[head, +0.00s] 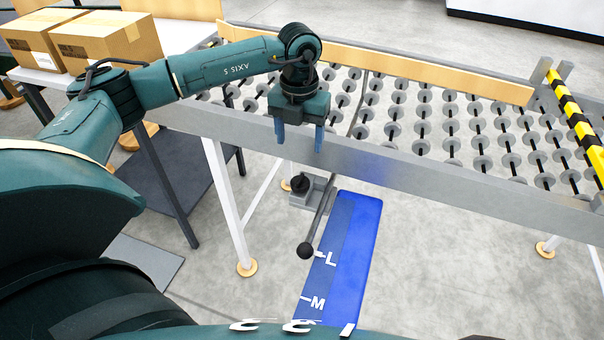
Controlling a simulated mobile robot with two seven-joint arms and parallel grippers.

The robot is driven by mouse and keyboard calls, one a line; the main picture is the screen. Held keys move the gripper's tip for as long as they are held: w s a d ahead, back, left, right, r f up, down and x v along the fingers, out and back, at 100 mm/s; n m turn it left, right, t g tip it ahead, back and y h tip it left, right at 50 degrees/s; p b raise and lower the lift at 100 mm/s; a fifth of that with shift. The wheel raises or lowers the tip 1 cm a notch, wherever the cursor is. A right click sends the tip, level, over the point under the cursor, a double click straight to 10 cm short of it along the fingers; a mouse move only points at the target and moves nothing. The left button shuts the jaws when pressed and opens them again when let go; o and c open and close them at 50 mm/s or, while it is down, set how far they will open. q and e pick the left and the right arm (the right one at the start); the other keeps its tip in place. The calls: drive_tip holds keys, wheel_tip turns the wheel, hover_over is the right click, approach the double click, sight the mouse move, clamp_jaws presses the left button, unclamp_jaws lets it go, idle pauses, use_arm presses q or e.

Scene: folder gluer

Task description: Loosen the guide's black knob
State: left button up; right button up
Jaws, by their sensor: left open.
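A round black knob (299,183) sits on a small grey block (306,199) below the near rail of the roller conveyor. A lever with a black ball end (305,251) reaches from beside this block toward me. A blue scale plate (345,250) with white L and M marks lies to the right of the lever. I cannot tell for sure which black part belongs to the guide. My left gripper (300,143) points down, open, with its blue fingers apart and nothing between them. It appears above the knob in the picture, in front of the conveyor rail. My right gripper is out of view.
The roller conveyor (420,172) has a grey near rail and a long wooden bar (430,72) across its far side. A yellow-black striped bar (572,115) stands at the right. Cardboard boxes (105,38) sit at the upper left. White legs stand left of the knob.

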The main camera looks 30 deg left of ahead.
sight(300, 178)
use_arm(q)
wheel_tip(300, 178, down, 12)
drive_tip(key=shift+r, duration=0.15)
idle(0.3)
drive_tip(key=c, duration=1)
drive_tip(key=shift+o, duration=0.2)
drive_tip(key=shift+p, duration=0.3)
